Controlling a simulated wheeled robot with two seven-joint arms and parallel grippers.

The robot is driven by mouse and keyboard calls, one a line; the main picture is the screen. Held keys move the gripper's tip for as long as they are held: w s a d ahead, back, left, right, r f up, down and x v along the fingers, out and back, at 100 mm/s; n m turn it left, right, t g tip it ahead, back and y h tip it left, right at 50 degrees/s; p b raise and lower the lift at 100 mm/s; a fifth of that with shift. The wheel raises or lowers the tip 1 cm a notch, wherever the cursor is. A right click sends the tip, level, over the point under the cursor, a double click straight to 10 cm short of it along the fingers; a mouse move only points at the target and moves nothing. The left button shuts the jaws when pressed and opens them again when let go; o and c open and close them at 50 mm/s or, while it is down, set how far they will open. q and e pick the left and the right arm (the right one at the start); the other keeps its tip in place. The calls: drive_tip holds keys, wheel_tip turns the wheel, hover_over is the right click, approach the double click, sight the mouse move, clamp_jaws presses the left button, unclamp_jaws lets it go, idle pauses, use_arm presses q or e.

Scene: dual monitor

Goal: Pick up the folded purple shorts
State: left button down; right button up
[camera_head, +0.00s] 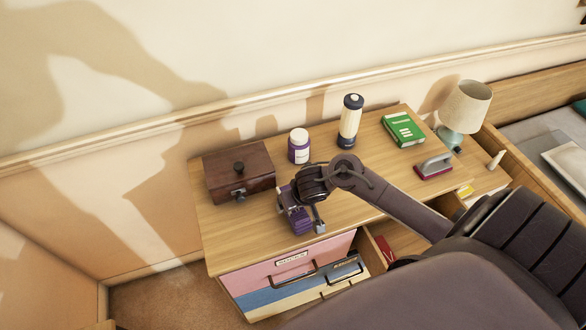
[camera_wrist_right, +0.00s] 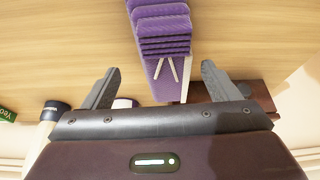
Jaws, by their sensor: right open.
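The folded purple shorts (camera_head: 297,217) lie on the wooden dresser top near its front edge, partly hidden by my right gripper in the head view. In the right wrist view the shorts (camera_wrist_right: 163,28) show as a stack of purple layers with pale drawstrings. My right gripper (camera_head: 302,207) is over the shorts. In the wrist view its two fingers (camera_wrist_right: 160,68) are spread apart, with the near end of the shorts between them in the picture. Contact cannot be told. My left gripper is not in view.
A dark wooden box (camera_head: 238,172) stands left of the shorts. A green book (camera_head: 403,130), a stapler-like item (camera_head: 434,166) and a lamp (camera_head: 464,107) are to the right. Drawers below stand open.

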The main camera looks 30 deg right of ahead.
drive_tip(key=x, duration=0.5)
drive_tip(key=shift+w+f, duration=0.15)
drive_tip(key=shift+f, duration=0.05)
drive_tip(key=c, duration=1.1)
drive_tip(key=shift+r, duration=0.15)
drive_tip(key=shift+c, duration=0.2)
